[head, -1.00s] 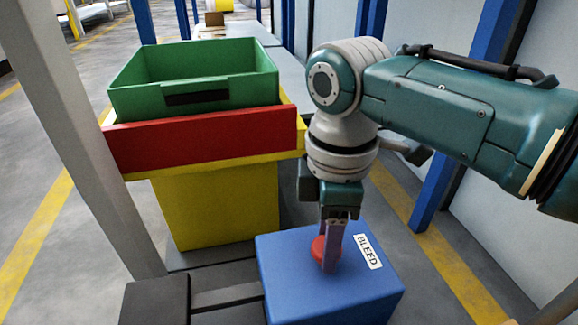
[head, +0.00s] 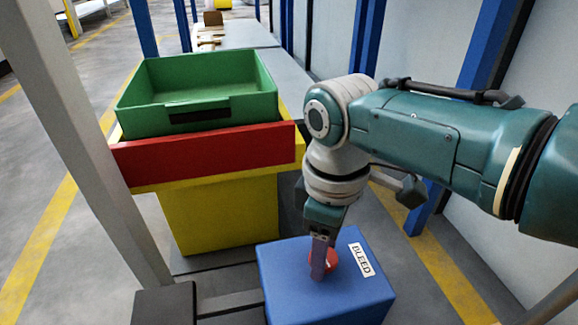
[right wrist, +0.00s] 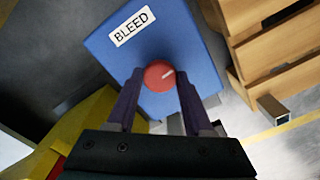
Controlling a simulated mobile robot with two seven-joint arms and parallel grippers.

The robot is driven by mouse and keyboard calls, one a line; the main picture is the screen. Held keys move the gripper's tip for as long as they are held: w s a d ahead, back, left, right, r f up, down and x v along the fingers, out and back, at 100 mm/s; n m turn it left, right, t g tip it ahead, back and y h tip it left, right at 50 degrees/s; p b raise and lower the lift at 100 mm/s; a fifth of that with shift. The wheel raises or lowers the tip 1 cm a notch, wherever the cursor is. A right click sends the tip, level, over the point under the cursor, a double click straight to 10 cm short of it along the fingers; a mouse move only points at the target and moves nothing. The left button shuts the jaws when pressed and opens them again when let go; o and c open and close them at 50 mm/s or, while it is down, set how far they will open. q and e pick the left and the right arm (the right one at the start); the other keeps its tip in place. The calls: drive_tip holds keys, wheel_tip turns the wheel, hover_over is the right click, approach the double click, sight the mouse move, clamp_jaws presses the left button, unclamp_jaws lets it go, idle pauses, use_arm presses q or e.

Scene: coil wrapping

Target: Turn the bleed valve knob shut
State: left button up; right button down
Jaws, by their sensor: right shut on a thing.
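The bleed valve knob (head: 330,261) is red and round and sits on top of a blue box (head: 290,285) with a white BLEED label (head: 360,259). My right gripper (head: 318,272) points down at the knob, its fingers partly covering it in the head view. In the right wrist view the red knob (right wrist: 159,75) shows a white line pointing up and right, and my right gripper's fingers (right wrist: 158,90) are on either side of it, shut on it. My left gripper is not in view.
A green bin (head: 200,95) stands on a red and yellow stand (head: 220,215) left of the blue box. A grey post (head: 85,140) rises at the left. Wooden slats (right wrist: 275,50) show at the right wrist view's right edge.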

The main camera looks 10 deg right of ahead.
drive_tip(key=m+p, duration=0.1)
drive_tip(key=m, duration=0.3)
drive_tip(key=shift+m, duration=0.4)
drive_tip(key=m, duration=0.4)
drive_tip(key=shift+p, duration=0.4)
drive_tip(key=m, duration=0.5)
drive_tip(key=shift+m, duration=2.7)
drive_tip(key=shift+c, duration=1.4)
unclamp_jaws()
drive_tip(key=shift+r, duration=0.1)
